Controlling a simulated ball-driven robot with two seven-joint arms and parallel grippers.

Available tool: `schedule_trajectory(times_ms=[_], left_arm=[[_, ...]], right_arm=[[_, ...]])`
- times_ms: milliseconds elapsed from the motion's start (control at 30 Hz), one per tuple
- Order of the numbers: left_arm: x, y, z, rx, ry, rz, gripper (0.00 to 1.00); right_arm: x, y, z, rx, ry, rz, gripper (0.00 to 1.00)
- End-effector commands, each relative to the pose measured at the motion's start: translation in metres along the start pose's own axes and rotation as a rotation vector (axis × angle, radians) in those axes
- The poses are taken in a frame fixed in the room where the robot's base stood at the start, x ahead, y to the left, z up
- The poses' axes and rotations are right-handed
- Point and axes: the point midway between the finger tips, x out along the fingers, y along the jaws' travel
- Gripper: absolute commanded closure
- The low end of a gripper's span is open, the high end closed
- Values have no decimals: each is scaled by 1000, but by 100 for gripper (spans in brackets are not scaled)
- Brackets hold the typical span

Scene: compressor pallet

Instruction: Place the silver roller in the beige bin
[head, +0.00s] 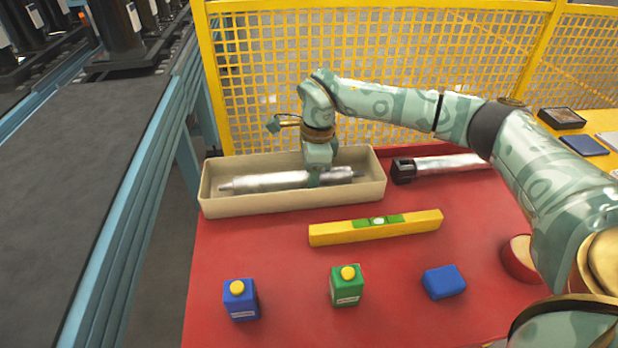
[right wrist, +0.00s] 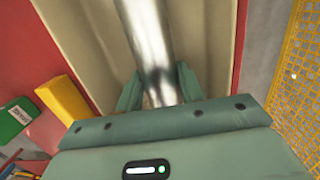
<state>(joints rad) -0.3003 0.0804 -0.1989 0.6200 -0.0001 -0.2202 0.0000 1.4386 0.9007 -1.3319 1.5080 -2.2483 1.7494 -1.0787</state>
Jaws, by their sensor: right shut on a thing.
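The silver roller (head: 270,181) lies lengthwise inside the beige bin (head: 290,203), at the back left of the red table. My right gripper (head: 314,178) reaches down into the bin and is shut on the roller right of its middle. In the right wrist view the roller (right wrist: 147,40) runs between the two fingers (right wrist: 158,92), with the bin's floor (right wrist: 95,40) behind it. Whether the roller touches the floor I cannot tell. My left gripper is not in view.
A yellow level (head: 330,233) lies in front of the bin. A silver cylinder with a black end (head: 440,164) lies right of it. A blue box (head: 240,300), a green box (head: 346,288) and a blue block (head: 444,282) stand nearer. A yellow mesh fence (head: 400,45) rises behind.

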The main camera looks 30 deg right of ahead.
Motion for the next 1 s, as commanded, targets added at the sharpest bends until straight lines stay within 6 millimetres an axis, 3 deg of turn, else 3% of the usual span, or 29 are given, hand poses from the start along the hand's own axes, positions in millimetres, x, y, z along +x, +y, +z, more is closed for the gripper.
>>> schedule_trajectory(times_ms=[267, 300, 367, 667, 767, 1000], left_arm=[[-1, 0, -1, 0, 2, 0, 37], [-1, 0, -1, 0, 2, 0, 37], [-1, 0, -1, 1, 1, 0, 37], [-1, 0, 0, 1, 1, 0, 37], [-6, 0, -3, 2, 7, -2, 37], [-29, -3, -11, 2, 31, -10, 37]], right_arm=[[0, 0, 0, -2, 0, -2, 100], [1, 0, 0, -2, 2, -1, 54], [1, 0, 0, -2, 1, -1, 41], [-1, 0, 0, -2, 1, -2, 41], [-14, 0, 0, -2, -1, -6, 41], [-72, 0, 1, -1, -2, -10, 41]])
